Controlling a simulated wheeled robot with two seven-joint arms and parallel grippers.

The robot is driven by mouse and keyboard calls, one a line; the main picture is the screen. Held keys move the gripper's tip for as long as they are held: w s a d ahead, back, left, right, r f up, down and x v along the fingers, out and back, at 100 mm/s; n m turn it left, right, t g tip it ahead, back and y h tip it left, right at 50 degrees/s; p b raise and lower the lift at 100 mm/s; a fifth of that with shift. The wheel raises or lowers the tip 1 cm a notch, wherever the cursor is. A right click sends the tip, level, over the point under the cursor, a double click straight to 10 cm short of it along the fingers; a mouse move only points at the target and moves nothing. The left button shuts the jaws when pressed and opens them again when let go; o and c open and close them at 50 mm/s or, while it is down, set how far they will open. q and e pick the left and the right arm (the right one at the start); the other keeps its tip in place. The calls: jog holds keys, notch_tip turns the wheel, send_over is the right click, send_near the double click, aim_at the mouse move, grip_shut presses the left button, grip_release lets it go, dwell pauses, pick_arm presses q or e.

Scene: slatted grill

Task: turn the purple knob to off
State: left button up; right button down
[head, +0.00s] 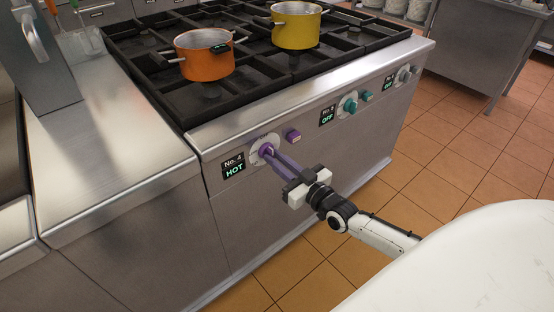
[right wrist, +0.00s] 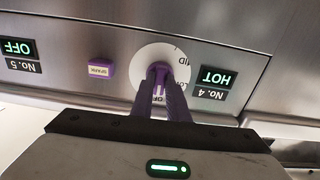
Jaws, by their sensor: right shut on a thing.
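The purple knob (head: 266,150) is on the front panel of the stove, at the centre of a pale round dial (head: 256,158). The right wrist view shows the knob (right wrist: 159,70) between my fingertips. My right gripper (head: 271,154) is shut on the knob, its long dark purple fingers hiding part of it and the dial. The display beside it, No. 4 (head: 234,166), reads HOT; it also shows upside down in the right wrist view (right wrist: 211,82). My left gripper is not in view.
A purple spark button (head: 292,136) sits right of the dial. Farther right are a teal knob (head: 350,105) and the No. 5 display (head: 327,115), reading OFF. An orange pot (head: 204,64) and a yellow pot (head: 296,30) stand on the grates. Open tiled floor lies right of the stove.

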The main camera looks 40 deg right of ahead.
jog(key=shift+m, duration=0.3)
jog(key=c, duration=1.7)
grip_release()
jog(key=shift+s, duration=0.1)
jog(key=s, duration=1)
jog(key=shift+s+d+p, duration=0.1)
jog(key=shift+d+p, duration=0.25)
jog(key=shift+d, duration=0.05)
jog(key=s+a+f+g, duration=0.3)
jog(key=s+a+f, duration=0.2)
jog(key=a, duration=0.1)
jog(key=s+a+f+n+g, duration=0.1)
jog(key=s+a+f+g, duration=0.2)
jog(key=s+a+f, duration=0.2)
jog(key=s+a+f+g+y, duration=0.1)
jog(key=s+a+f+g, duration=0.2)
jog(key=s+a+f, duration=0.3)
jog(key=shift+s+a+g, duration=0.15)
jog(key=shift+s+a, duration=0.2)
jog(key=shift+a, duration=0.25)
jog(key=shift+s+a+g, duration=0.15)
jog(key=shift+s+a, duration=0.15)
jog(key=shift+a, duration=0.3)
